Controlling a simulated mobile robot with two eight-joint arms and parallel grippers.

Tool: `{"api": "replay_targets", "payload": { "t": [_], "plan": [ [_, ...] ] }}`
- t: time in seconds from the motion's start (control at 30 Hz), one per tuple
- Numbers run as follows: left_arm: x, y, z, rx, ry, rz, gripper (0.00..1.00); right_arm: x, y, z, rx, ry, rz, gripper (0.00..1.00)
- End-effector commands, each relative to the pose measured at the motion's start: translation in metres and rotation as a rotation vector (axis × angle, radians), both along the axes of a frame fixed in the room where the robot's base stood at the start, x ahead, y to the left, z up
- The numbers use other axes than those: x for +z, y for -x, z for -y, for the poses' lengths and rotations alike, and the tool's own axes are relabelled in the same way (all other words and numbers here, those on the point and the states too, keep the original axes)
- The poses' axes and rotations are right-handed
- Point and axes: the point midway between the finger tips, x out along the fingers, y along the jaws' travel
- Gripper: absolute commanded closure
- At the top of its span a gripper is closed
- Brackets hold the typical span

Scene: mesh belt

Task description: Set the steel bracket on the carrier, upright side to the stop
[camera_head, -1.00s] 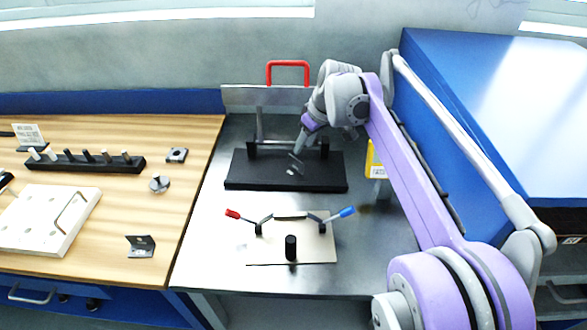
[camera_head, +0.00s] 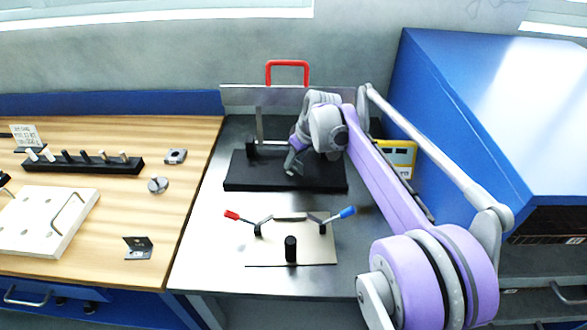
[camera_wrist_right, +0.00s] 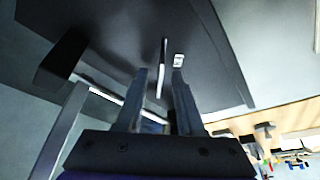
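My right gripper (camera_head: 291,170) is low over a black base block (camera_head: 240,182) on the steel table. In the right wrist view its fingers (camera_wrist_right: 161,82) are apart. A thin upright strip (camera_wrist_right: 162,62) shows between and ahead of them, with a small pale piece (camera_wrist_right: 179,60) beside it; contact cannot be told. In the head view these pieces are hidden by the gripper, so I cannot tell whether they are the steel bracket. A dark L-shaped bracket (camera_head: 138,248) stands on the wooden bench. Which piece is the carrier or stop is not clear. My left gripper is not in view.
A beige plate (camera_head: 300,252) with red and blue handled clamps and a black post (camera_head: 291,248) lies in front. A yellow-edged box (camera_head: 398,155) stands right, beside a large blue housing (camera_head: 480,120). The bench holds a peg rack (camera_head: 85,163) and a white block (camera_head: 40,220).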

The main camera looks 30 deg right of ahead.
Motion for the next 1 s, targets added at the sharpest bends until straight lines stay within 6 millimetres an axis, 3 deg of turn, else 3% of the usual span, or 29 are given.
{"api": "replay_targets", "payload": {
  "t": [0.03, 0.2, 1.0],
  "plan": [
    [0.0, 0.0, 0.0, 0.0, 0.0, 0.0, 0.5, 0.0001, 0.0001, 0.0001, 0.0, 0.0, 0.0, 0.74],
    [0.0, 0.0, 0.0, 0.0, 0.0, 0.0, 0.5, 0.0002, 0.0002, 0.0001, 0.0, 0.0, 0.0, 1.0],
    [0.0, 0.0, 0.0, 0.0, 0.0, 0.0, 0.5, 0.0004, 0.0003, 0.0001, 0.0, 0.0, 0.0, 1.0]
  ]
}}
